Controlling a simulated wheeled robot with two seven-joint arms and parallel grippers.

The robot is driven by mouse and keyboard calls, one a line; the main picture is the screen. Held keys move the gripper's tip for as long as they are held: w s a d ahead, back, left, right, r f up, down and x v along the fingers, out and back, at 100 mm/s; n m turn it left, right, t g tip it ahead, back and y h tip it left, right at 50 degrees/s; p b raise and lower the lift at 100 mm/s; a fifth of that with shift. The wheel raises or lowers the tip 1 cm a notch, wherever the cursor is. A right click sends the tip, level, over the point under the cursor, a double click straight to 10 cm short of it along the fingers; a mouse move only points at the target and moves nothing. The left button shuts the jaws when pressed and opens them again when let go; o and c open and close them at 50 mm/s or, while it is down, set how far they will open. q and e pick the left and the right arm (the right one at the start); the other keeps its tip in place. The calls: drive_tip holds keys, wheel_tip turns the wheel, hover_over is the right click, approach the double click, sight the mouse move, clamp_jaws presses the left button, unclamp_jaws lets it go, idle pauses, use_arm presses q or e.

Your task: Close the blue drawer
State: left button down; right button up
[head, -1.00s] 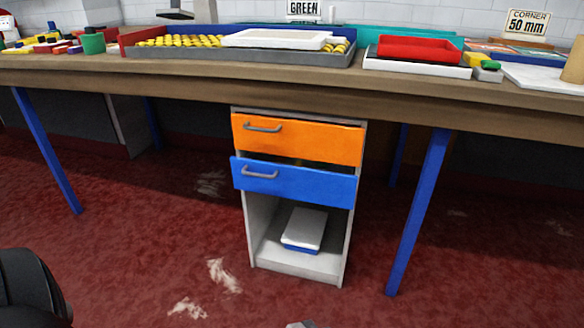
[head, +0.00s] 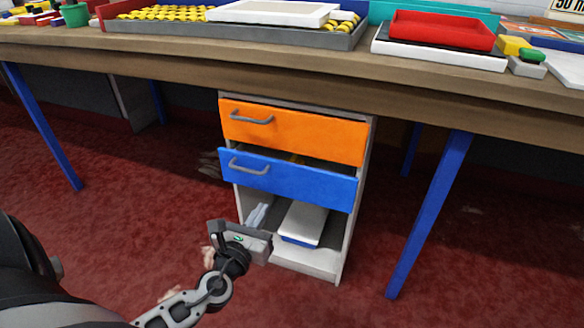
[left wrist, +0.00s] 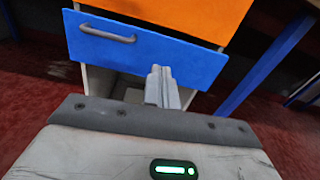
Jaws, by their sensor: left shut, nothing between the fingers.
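The blue drawer (head: 285,178) sits under the orange drawer in a white cabinet. It is pulled out a little, with a dark gap above its front. Its grey handle (head: 249,166) is at the front's left end. My left gripper (head: 256,214) is shut and empty, in front of the cabinet and just below the drawer front in the head view. In the left wrist view the blue drawer (left wrist: 145,50) lies ahead of the shut fingers (left wrist: 161,86), whose tips overlap its lower edge. I cannot tell whether they touch. My right gripper is not in view.
The orange drawer (head: 293,133) above also looks slightly out. The open shelf below holds a white-topped blue box (head: 303,224). A wooden tabletop (head: 180,65) with trays overhangs the cabinet, and a blue table leg (head: 429,214) stands to its right.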

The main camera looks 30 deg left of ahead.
use_arm(q)
approach(288, 167)
drive_tip(key=x, duration=0.5)
drive_tip(key=shift+w+b, duration=0.15)
drive_tip(key=shift+b, duration=0.2)
drive_tip(key=shift+x, duration=0.8)
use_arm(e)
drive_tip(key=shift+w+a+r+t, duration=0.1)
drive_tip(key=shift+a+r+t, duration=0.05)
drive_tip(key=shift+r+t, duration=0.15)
